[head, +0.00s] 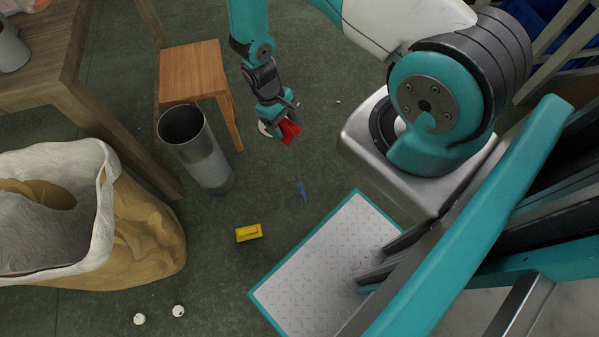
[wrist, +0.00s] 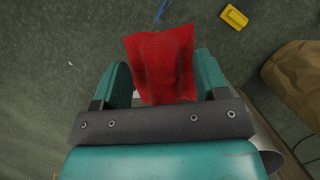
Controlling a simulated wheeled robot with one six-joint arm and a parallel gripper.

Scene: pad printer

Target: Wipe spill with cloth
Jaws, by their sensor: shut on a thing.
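A red cloth (head: 290,132) hangs from my gripper (head: 281,121), which is shut on it above the dark green floor. In the wrist view the cloth (wrist: 163,62) spreads between and beyond the two teal fingers (wrist: 158,82). A white patch (head: 265,129) shows on the floor beside and partly behind my gripper; I cannot tell for sure whether it is the spill. A blue mark or strip (head: 302,191) lies on the floor below my gripper in the head view, and also shows at the top of the wrist view (wrist: 161,11).
A grey metal cylinder (head: 203,158) stands left of my gripper, near a wooden chair (head: 193,70). A large tan bag (head: 145,235) stands at the lower left. A yellow block (head: 249,233) and small white pieces (head: 178,311) lie on the floor. Floor around the gripper is mostly clear.

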